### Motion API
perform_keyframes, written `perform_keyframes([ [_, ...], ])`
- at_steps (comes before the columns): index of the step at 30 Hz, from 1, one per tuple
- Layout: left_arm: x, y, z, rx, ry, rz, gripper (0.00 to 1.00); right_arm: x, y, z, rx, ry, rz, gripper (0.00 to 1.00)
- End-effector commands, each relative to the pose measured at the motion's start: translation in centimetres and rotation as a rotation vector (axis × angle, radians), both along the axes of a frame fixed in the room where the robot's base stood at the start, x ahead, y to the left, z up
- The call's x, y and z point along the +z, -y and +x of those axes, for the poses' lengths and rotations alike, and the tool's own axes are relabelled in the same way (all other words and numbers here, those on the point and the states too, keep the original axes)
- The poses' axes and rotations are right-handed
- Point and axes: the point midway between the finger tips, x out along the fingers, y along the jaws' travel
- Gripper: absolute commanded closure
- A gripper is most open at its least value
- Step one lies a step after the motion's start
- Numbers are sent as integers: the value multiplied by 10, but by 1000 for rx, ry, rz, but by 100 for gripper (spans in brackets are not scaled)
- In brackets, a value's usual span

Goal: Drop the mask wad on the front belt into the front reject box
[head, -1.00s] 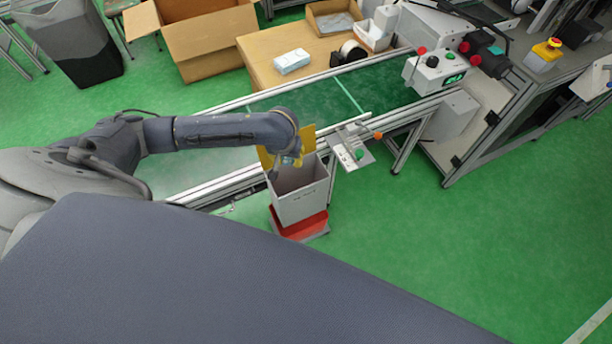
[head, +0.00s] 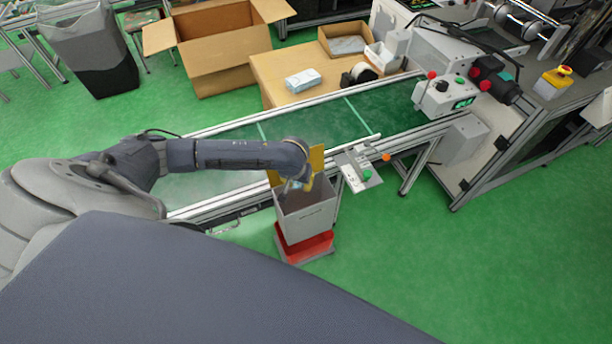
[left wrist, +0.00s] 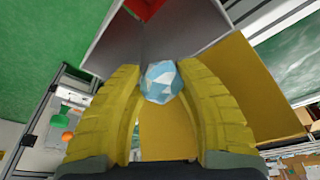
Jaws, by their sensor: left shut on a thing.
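The mask wad (left wrist: 162,82), a crumpled light-blue and white ball, is between the two yellow fingers of my left gripper (left wrist: 163,92) in the left wrist view. The gripper is shut on it. In the head view my left gripper (head: 294,187) points down at the mouth of the front reject box (head: 310,218). This is a pale grey open box with a yellow panel at its back, on a red base. The left wrist view shows the box's grey inner walls (left wrist: 185,27) beyond the wad. The wad is hard to make out in the head view. My right gripper is not in view.
The front belt (head: 320,124), green with metal rails, runs behind the box. A small control panel (head: 357,170) with a green button sits just right of the box. A wooden table (head: 290,68) stands behind the belt. Green floor is clear to the right.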

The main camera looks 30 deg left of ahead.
Motion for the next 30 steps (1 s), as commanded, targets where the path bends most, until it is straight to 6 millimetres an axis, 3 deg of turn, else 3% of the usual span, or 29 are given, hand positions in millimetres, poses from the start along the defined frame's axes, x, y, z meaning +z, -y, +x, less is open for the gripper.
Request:
perform_keyframes([
  [11, -3, 0, 0, 0, 0, 0, 72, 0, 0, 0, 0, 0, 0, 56],
  [12, -3, 0, 0, 0, 0, 0, 62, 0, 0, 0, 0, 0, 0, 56],
  [18, -3, 0, 0, 0, 0, 0, 39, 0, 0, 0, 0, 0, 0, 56],
  [30, 7, 1, -2, 1, 0, -1, 39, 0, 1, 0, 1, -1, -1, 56],
])
